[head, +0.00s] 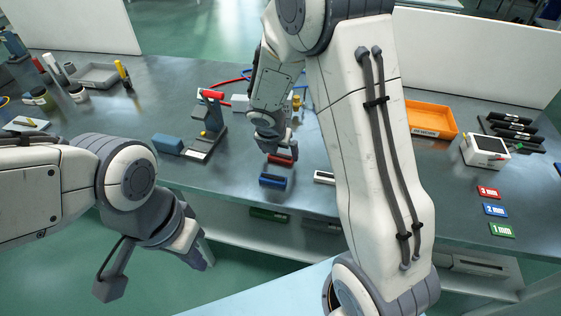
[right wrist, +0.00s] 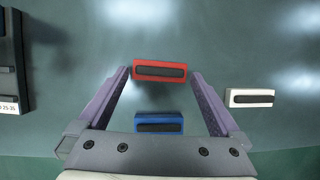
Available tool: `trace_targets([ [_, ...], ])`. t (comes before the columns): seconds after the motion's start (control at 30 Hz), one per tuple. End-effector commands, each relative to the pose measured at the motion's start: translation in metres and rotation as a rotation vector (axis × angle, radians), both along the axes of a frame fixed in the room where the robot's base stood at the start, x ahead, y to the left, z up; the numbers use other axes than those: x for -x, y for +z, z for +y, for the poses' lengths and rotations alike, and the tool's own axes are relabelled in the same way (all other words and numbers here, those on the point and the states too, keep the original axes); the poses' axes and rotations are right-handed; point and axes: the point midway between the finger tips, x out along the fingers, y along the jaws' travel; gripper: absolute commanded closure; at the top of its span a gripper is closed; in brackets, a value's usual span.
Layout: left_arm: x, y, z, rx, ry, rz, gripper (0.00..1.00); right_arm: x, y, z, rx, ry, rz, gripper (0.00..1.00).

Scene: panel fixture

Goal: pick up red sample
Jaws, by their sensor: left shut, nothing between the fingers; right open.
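The red sample (right wrist: 159,71) is a small red block with a dark strip on top, lying on the grey bench. In the head view the red sample (head: 284,159) is partly hidden by my right gripper (head: 274,148). In the right wrist view my right gripper (right wrist: 160,75) is open, with a fingertip on each side of the red sample and a gap at both ends. Whether the fingers are down at its height I cannot tell. My left gripper (head: 203,262) is shut and empty, low in front of the bench edge.
A blue block (head: 272,180) lies nearer the bench edge than the red one, and a white block (head: 323,177) lies to the right. A tester with a red lever (head: 210,115) and a blue block (head: 168,144) stand left. An orange tray (head: 430,118) is at the right.

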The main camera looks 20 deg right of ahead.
Motion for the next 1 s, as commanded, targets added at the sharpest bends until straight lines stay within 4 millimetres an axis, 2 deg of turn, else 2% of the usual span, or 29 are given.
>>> trace_targets([
  [0.03, 0.0, -0.006, 0.0, 0.0, 0.0, 0.0, 1.0, -0.003, -0.01, -0.002, 0.0, -0.001, 0.0, 0.0],
  [0.1, 0.0, -0.008, 0.0, 0.0, 0.0, 0.0, 1.0, -0.005, -0.016, -0.004, -0.001, 0.0, -0.001, 0.0],
  [0.4, 0.0, -0.008, 0.0, 0.0, 0.0, 0.0, 1.0, -0.006, -0.017, -0.005, -0.001, -0.001, -0.002, 0.0],
  [0.57, 0.0, -0.008, 0.0, 0.0, 0.0, 0.0, 1.0, -0.006, -0.017, -0.005, 0.0, -0.001, -0.002, 0.61],
  [0.6, 0.0, -0.008, 0.0, 0.0, 0.0, 0.0, 1.0, -0.006, -0.017, -0.005, -0.001, 0.0, -0.002, 0.65],
  [0.83, 0.0, -0.007, 0.0, 0.0, 0.0, 0.0, 1.0, -0.006, -0.016, -0.005, 0.0, -0.001, -0.002, 0.65],
  [1.0, 0.0, 0.001, 0.0, 0.0, 0.0, 0.0, 1.0, -0.007, -0.003, -0.005, -0.001, -0.002, -0.003, 0.65],
])
